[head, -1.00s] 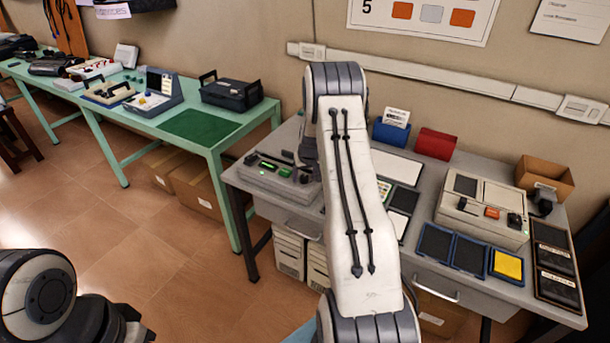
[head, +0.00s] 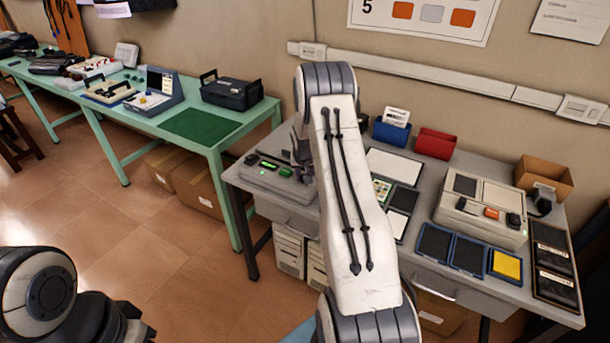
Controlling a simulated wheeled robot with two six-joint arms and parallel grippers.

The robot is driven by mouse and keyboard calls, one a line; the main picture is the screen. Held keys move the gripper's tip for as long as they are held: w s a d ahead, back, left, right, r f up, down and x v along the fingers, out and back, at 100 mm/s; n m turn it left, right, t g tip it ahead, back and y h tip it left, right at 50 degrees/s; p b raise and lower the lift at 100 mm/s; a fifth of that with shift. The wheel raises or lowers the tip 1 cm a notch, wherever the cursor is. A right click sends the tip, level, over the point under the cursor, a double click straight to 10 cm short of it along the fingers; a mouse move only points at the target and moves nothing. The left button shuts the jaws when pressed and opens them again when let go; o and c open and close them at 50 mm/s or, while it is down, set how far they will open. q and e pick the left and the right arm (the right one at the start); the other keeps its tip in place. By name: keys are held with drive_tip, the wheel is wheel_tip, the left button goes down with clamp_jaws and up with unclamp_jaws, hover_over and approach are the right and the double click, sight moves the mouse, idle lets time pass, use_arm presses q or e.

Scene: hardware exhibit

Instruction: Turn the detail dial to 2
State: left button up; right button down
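A grey control unit (head: 262,182) with a small green display and a green light sits at the left end of the grey table. No detail dial can be made out on it; my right arm covers its right part. My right arm reaches up the middle of the head view, and its dark gripper (head: 303,154) is at the right side of this unit, mostly hidden behind the arm. Whether it is open or touches anything cannot be seen. My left arm is at the lower left corner, away from the table; its gripper is not clearly visible.
The grey table (head: 432,276) also holds a beige device (head: 484,209) with an orange button, dark and yellow pads, a blue holder (head: 391,134), a red holder (head: 436,144) and a cardboard box (head: 545,177). A green table (head: 228,135) with equipment stands at the left.

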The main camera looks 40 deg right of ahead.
drive_tip(key=m+b, duration=0.2)
drive_tip(key=b, duration=0.1)
drive_tip(key=m+g+h+b, duration=0.1)
drive_tip(key=m+b, duration=0.1)
drive_tip(key=b, duration=0.2)
drive_tip(key=m+b, duration=0.2)
drive_tip(key=b, duration=0.1)
drive_tip(key=shift+w+a+f+g+h, duration=0.2)
drive_tip(key=shift+f+g+h, duration=0.1)
drive_tip(key=shift+f+g, duration=0.1)
drive_tip(key=shift+r+m+g+b, duration=0.3)
drive_tip(key=shift+m+g+b, duration=0.2)
drive_tip(key=shift+m+b, duration=0.6)
drive_tip(key=shift+m+g, duration=0.4)
drive_tip(key=shift+m, duration=0.9)
drive_tip(key=shift+w+r, duration=0.1)
drive_tip(key=c, duration=0.5)
unclamp_jaws()
drive_tip(key=shift+c, duration=0.2)
